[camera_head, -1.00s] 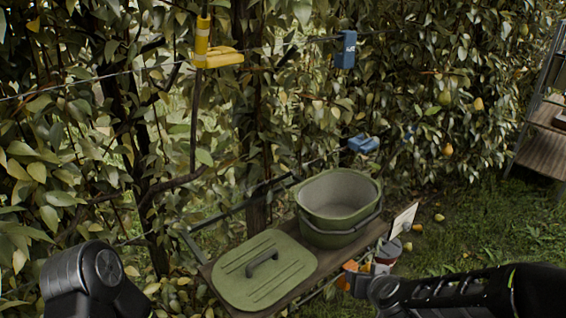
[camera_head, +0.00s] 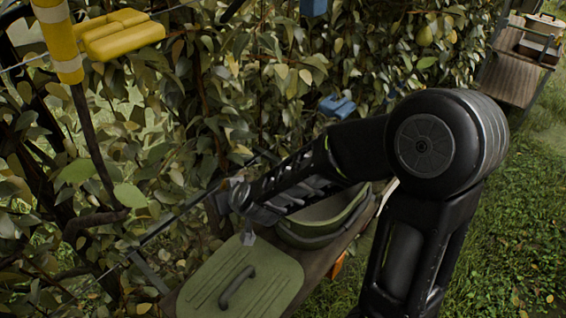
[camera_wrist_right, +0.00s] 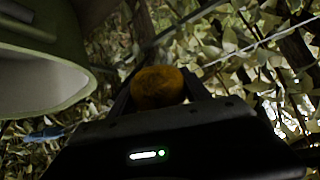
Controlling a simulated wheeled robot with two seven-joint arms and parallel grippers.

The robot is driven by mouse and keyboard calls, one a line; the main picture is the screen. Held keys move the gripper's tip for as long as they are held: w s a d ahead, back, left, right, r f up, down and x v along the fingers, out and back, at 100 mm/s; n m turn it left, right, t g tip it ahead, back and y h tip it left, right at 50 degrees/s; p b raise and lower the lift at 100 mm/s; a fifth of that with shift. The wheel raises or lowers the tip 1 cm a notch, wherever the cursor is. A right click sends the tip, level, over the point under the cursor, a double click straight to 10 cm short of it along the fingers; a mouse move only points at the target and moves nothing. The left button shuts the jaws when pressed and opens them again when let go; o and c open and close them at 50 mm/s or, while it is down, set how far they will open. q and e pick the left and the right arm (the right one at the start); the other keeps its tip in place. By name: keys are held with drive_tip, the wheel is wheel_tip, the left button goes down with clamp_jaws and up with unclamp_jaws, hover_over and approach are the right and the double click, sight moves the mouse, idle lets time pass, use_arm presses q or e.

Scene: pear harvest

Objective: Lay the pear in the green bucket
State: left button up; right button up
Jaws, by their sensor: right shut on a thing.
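The green bucket (camera_head: 318,236) stands on a narrow bench, mostly hidden behind my right arm in the head view. In the right wrist view its pale open mouth and green wall (camera_wrist_right: 75,52) fill the left side. My right gripper (camera_head: 246,208) is at the bucket's left side, close to the lid, in the head view. In the right wrist view it is shut on the orange-brown pear (camera_wrist_right: 158,88), which sits between the two fingers. The pear appears beside the bucket's rim, not inside it; height cannot be told. My left gripper is out of view.
A green lid with a dark handle (camera_head: 242,284) lies on the bench, left of the bucket. Dense foliage with wires stands behind. A yellow fixture (camera_head: 120,38) and a blue one (camera_head: 336,106) hang there. A wooden shelf (camera_head: 512,78) stands far right.

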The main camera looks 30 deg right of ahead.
drive_tip(key=shift+w, duration=0.1)
drive_tip(key=shift+w+g+p, duration=0.3)
drive_tip(key=shift+w+g, duration=0.05)
drive_tip(key=shift+g, duration=0.05)
drive_tip(key=s+d+r+n+g+p, duration=0.1)
drive_tip(key=d+g, duration=0.3)
drive_tip(key=d, duration=0.4)
drive_tip(key=s+d+r+n+g+p, duration=0.1)
drive_tip(key=s+d+g+p, duration=0.2)
drive_tip(key=d, duration=0.6)
drive_tip(key=shift+s+r+g+p, duration=0.35)
drive_tip(key=shift+s+g, duration=0.35)
drive_tip(key=shift+g, duration=0.3)
drive_tip(key=shift+f, duration=0.15)
